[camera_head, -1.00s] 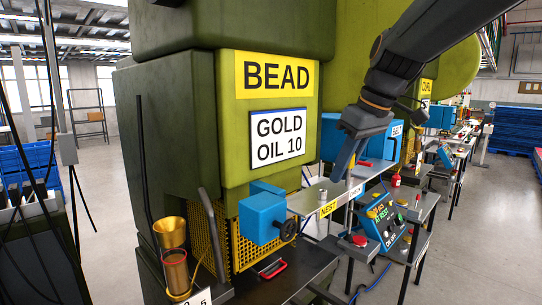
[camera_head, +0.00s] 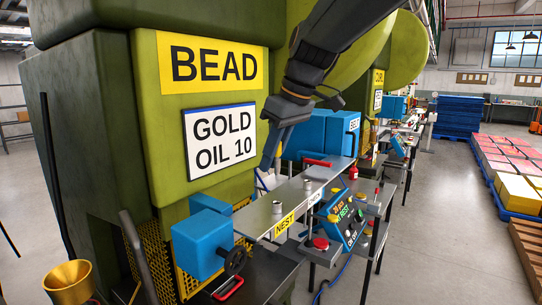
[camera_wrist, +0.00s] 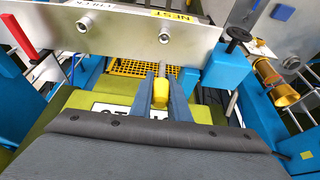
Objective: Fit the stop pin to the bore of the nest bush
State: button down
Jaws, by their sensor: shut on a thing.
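My gripper (camera_wrist: 162,78) is shut on the stop pin, which has a yellow grip (camera_wrist: 160,93) and a grey shank (camera_wrist: 162,71) pointing away from the wrist. In the head view my gripper (camera_head: 269,160) is above the far side of the metal shelf, and the pin cannot be made out there. The nest bush (camera_head: 277,208) is a small grey cylinder standing on the shelf behind the NEST label (camera_head: 285,225). It also shows in the wrist view (camera_wrist: 164,37), beyond the pin and apart from it. The inside of its bore is not clear.
A similar grey cylinder (camera_head: 307,186) stands near a second label. A blue block with a handwheel (camera_head: 201,243) is left of the shelf (camera_head: 258,218); a yellow mesh guard (camera_wrist: 133,68) shows below it. A control box (camera_head: 346,221) stands at right. Open floor lies further right.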

jog(key=shift+f, duration=0.15)
jog(key=shift+f+b, duration=1.95)
jog(key=shift+f, duration=0.8)
jog(key=shift+f+b, duration=0.9)
jog(key=shift+f, duration=0.65)
jog(key=c, duration=1.6)
grip_release()
jog(key=b+v, duration=0.2)
jog(key=v, duration=0.6)
